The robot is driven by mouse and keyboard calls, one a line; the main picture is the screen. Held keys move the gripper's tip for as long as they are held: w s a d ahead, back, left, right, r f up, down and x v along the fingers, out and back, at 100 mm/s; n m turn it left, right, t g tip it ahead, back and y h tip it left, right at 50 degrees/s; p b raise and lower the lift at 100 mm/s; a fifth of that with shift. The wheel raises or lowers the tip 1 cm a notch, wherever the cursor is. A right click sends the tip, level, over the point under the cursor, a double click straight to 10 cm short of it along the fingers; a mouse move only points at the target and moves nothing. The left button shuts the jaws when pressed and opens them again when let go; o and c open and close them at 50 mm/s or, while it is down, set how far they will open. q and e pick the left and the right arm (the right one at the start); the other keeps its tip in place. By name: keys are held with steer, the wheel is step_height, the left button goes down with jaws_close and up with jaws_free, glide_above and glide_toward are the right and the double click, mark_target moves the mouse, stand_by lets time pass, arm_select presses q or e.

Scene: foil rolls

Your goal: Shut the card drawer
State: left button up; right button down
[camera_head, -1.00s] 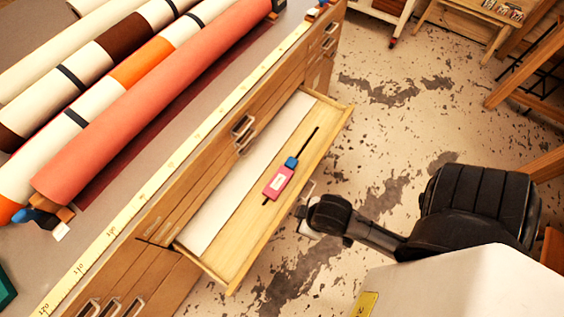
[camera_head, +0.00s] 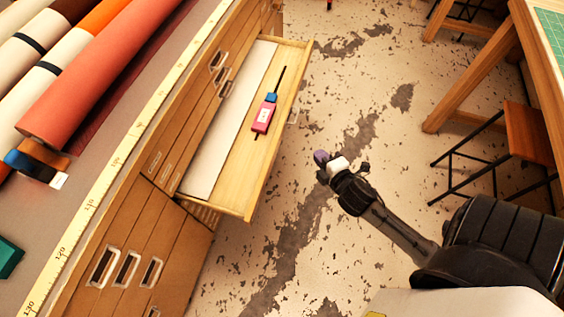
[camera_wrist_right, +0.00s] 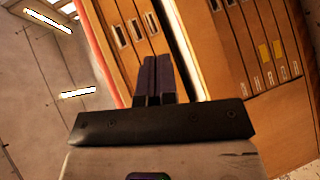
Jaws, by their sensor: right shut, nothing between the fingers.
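The card drawer (camera_head: 247,203) stands pulled out from the wooden cabinet in the head view. A white sheet or card (camera_head: 232,120) lies along its inner side, and a pink and blue tool (camera_head: 264,115) lies on its wooden part. A small handle (camera_head: 293,116) shows on the drawer's outer front. My right gripper (camera_head: 322,158) is shut and empty, over the floor to the right of the drawer front and apart from it. In the right wrist view its dark fingers (camera_wrist_right: 156,78) are together, with cabinet fronts beyond. My left gripper is out of view.
Rolls, including a salmon one (camera_head: 95,75), lie on the cabinet top beside a yellow measuring strip (camera_head: 115,160). Other shut drawers with metal handles (camera_head: 127,268) are below. A wooden stool (camera_head: 527,130) and table stand at right. Floor between is clear.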

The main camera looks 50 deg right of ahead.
steer(key=w+d+f+n+t+y+b, duration=0.25)
steer(key=n+t+y+b, duration=0.25)
steer(key=n, duration=0.9)
steer(key=n+g+y+b, duration=0.35)
steer(key=n+y, duration=0.45)
steer(key=n, duration=0.6)
glide_toward(275, 151)
steer(key=shift+t, duration=0.35)
steer(key=b+x, duration=0.2)
steer(key=x, duration=0.3)
steer(key=shift+w+a+f, duration=0.1)
steer(key=shift+a, duration=0.2)
steer(key=shift+b+x, duration=0.35)
steer(key=shift+x, duration=0.65)
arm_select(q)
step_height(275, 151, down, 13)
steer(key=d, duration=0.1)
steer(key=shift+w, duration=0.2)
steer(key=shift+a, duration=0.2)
arm_select(e)
steer(key=shift+w, duration=0.15)
